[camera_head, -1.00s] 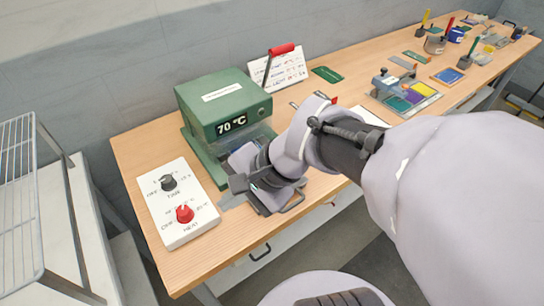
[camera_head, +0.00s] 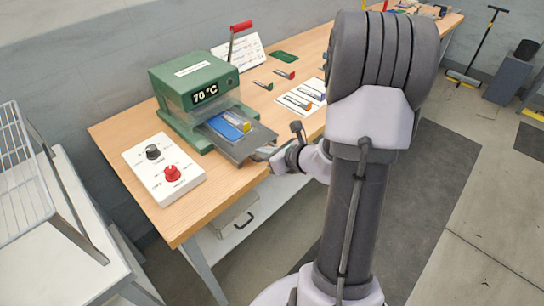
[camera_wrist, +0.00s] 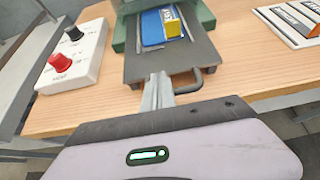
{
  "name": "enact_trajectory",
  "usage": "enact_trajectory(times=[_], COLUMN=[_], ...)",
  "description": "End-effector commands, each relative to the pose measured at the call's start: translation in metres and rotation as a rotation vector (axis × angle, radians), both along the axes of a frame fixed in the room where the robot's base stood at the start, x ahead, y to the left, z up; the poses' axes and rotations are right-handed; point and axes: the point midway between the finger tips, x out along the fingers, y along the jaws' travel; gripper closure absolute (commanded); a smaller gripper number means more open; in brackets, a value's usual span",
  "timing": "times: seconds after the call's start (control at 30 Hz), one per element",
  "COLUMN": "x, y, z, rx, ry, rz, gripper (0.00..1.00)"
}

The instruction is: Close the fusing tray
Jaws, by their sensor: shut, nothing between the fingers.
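The fusing tray (camera_head: 250,145) is a dark grey plate sticking out of the front of the green press (camera_head: 193,88). A blue piece with a yellow block (camera_head: 234,122) lies on it, partly under the press. In the wrist view the tray (camera_wrist: 143,68) has a looped dark handle (camera_wrist: 197,82) at its front edge. My gripper (camera_wrist: 158,82) is shut and empty at the tray's front edge, just left of the handle's free side. I cannot tell whether the fingertips touch the tray.
A white control box (camera_head: 163,168) with a black and a red knob stands left of the press. A red-handled lever (camera_head: 240,27) rises behind it. A striped card (camera_head: 303,97) and small tools lie to the right. A wire rack (camera_head: 20,165) stands at far left.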

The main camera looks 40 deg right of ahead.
Motion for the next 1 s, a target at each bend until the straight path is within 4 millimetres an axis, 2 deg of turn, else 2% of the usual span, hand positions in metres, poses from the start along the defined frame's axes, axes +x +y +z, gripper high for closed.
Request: enact_trajectory(times=[0.47,0.57,0.8,1.0], x=[0.009,0.026,0.09,0.121], y=[0.001,0.003,0.008,0.01], z=[-0.003,-0.003,-0.003,-0.003], rx=[-0.002,-0.003,-0.003,-0.001], ry=[0.0,0.0,0.0,0.0], rz=[0.002,0.006,0.005,0.003], gripper=[1.0,1.0,1.0,1.0])
